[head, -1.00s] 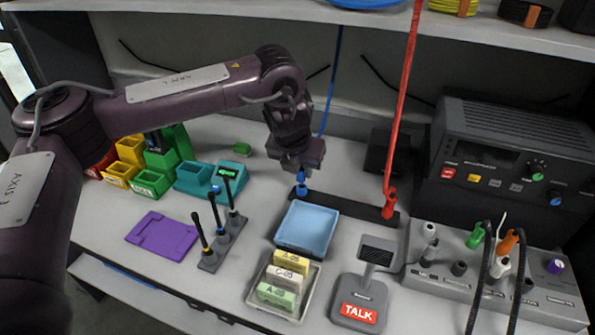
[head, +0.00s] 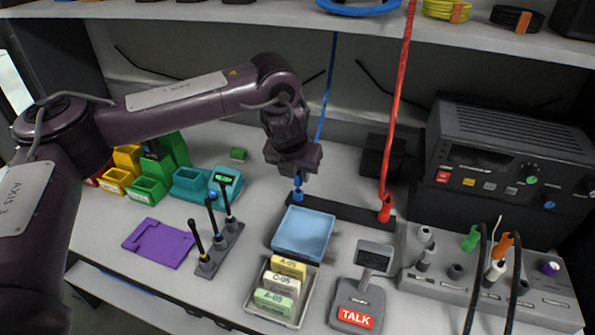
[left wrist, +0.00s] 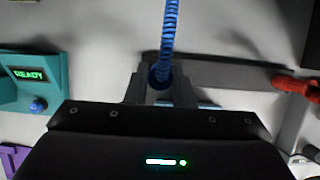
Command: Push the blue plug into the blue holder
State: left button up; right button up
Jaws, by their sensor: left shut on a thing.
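The blue plug (head: 298,182) hangs below my left gripper (head: 298,177), at the left end of a dark rail on the bench. A blue coiled cord (left wrist: 170,30) runs up from it. In the left wrist view the two fingers (left wrist: 160,92) close around the blue piece, so the gripper is shut on the plug. The blue holder (head: 298,196) appears as blue at the rail's left end, right under the plug. I cannot tell how far the plug sits in it. My right gripper is not in view.
A red plug (head: 385,208) with a red cord stands at the rail's right end. A light blue tray (head: 304,232) lies just in front of the rail. A teal box (left wrist: 30,82) reading READY is to the left. A radio (head: 505,150) stands at the right.

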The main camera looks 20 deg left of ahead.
pick_arm(q)
jog(key=shift+f, duration=0.1)
dwell(0.4)
jog(key=shift+p, duration=0.3)
jog(key=shift+f+b, duration=0.3)
jog(key=shift+f, duration=0.85)
dwell(1.4)
jog(key=o, duration=0.9)
